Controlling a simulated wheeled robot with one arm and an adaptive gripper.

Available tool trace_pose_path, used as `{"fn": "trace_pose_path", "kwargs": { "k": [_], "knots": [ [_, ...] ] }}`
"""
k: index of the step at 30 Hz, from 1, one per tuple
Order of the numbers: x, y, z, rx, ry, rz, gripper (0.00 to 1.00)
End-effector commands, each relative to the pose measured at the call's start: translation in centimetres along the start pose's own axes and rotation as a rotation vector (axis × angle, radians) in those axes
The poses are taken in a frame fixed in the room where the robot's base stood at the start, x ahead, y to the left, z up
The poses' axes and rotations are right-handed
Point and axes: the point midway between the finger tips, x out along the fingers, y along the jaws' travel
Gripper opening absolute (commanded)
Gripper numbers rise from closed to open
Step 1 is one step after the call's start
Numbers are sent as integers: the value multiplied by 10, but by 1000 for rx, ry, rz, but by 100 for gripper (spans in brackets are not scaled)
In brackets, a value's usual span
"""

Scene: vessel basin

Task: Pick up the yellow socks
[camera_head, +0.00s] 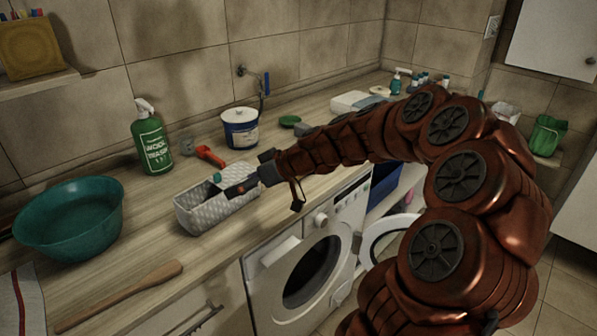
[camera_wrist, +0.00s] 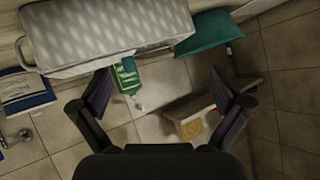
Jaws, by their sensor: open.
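I cannot make out any yellow socks in either view. A grey-white woven basket (camera_head: 205,213) stands on the wooden counter, left of my arm's end. My gripper (camera_head: 268,192) is at the basket's right end, with one dark finger across its rim. A small teal-green thing shows at the basket's far rim; the rest of the inside is hidden. In the wrist view the basket (camera_wrist: 105,30) fills the upper left, beyond the fingertips. There my gripper (camera_wrist: 160,88) has its two fingers wide apart with nothing held between them.
A green spray bottle (camera_head: 151,140), an orange-handled tool (camera_head: 210,156) and a white-blue tub (camera_head: 241,130) stand or lie behind the basket. A teal basin (camera_head: 70,222) and a wooden paddle (camera_head: 120,297) are to the left. A washing machine (camera_head: 290,278) is below the counter.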

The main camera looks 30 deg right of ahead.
Motion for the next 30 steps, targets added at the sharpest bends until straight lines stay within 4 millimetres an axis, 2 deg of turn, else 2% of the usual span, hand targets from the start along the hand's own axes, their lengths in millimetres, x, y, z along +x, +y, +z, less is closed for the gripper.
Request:
{"fn": "trace_pose_path", "kwargs": {
  "k": [1, 6, 9, 12, 15, 18, 30],
  "knots": [
    [-8, 36, 0, -2, 57, 47, 100],
    [-40, 140, 15, -37, 187, 226, 100],
    [-62, 187, 32, -50, 226, 325, 100],
    [-78, 220, 50, -54, 240, 399, 100],
    [-88, 238, 61, -60, 245, 443, 100],
    [-91, 246, 64, -63, 247, 460, 100],
    [-66, 259, 56, -63, 246, 460, 100]
  ]
}}
